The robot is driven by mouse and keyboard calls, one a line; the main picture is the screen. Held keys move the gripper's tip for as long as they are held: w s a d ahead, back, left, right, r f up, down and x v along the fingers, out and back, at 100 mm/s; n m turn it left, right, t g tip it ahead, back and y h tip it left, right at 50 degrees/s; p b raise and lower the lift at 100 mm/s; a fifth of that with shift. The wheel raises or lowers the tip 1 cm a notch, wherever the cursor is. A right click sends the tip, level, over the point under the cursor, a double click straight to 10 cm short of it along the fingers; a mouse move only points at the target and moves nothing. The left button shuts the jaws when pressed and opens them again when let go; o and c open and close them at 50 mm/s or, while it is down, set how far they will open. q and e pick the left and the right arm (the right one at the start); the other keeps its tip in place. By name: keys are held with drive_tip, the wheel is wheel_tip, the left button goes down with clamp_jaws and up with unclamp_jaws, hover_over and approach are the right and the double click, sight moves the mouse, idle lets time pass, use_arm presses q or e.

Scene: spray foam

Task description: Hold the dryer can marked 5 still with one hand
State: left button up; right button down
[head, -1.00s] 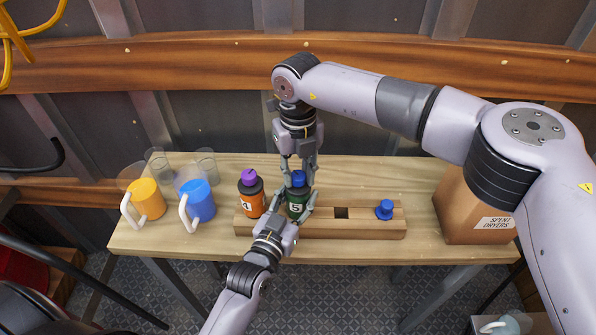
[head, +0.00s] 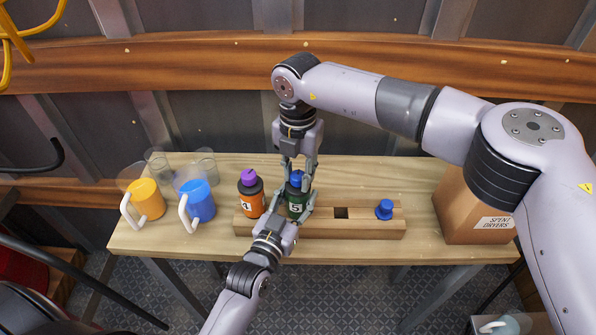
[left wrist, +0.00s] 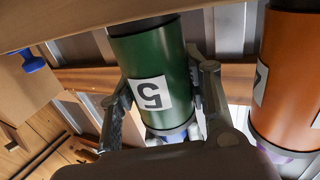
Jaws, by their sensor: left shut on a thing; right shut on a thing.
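The green can marked 5 (head: 296,211) has a blue cap (head: 296,179) and stands upright at the wooden rack (head: 375,228). My left gripper (head: 287,216) is shut around the can's body from the front. In the left wrist view the green can (left wrist: 152,65) appears upside down, with one finger of my left gripper (left wrist: 164,95) on each side. My right gripper (head: 298,174) comes from above and is shut on the blue cap. Its fingers hide part of the cap.
An orange can marked 4 (head: 251,196) with a purple cap stands close left. Yellow (head: 146,199) and blue (head: 197,202) mugs stand left; a spent dryers box (head: 466,215) stands right.

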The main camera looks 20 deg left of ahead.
sight(298, 174)
drive_tip(key=shift+m, duration=0.4)
drive_tip(key=c, duration=1.3)
unclamp_jaws()
wheel_tip(298, 174, up, 12)
drive_tip(key=shift+r, duration=0.1)
use_arm(q)
drive_tip(key=o, duration=1.5)
drive_tip(key=shift+s, duration=0.15)
